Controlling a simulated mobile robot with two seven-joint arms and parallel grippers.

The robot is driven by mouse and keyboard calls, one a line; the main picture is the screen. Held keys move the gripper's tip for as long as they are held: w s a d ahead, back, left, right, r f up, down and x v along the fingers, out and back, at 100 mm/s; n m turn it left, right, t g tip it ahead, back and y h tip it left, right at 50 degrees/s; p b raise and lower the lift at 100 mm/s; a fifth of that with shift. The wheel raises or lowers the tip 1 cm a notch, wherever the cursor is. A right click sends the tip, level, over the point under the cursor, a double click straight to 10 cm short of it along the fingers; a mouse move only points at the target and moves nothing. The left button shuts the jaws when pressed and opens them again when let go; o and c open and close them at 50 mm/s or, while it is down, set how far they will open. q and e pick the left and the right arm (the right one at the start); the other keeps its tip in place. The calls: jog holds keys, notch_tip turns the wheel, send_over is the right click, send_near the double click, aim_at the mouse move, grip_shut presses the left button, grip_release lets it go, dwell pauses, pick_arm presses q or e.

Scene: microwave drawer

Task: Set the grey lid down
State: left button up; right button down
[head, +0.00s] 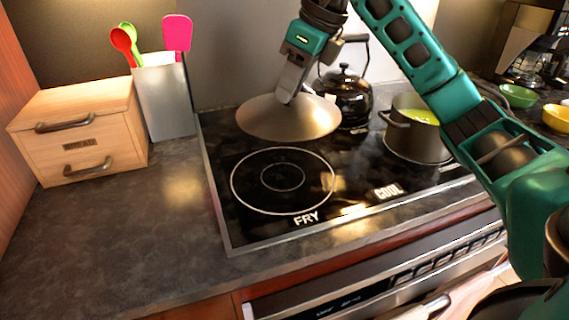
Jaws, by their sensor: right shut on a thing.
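The grey lid (272,121) is a shallow metal dome, held over the back left part of the black stovetop (233,222). My right gripper (288,92) is shut on the lid's top, and its fingers hide the knob. The lid's rim looks roughly level; whether it touches anything below cannot be told. A grey pot (416,143) with yellow-green contents stands uncovered on the right part of the stove. My left gripper is not in view.
A black kettle (347,100) stands close behind the lid. The FRY burner (283,181) is bare. A wooden bread box (82,127) and utensil holder (163,98) stand left. The counter (130,225) in front of them is clear. Green (518,97) and yellow (558,118) bowls sit right.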

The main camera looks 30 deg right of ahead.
notch_tip(320, 180, down, 16)
jog(key=shift+r+b, duration=0.2)
jog(key=shift+b, duration=0.65)
jog(key=shift+f, duration=0.2)
jog(key=shift+f, duration=0.15)
jog(key=c, duration=0.8)
grip_release()
jog(key=shift+c, duration=0.2)
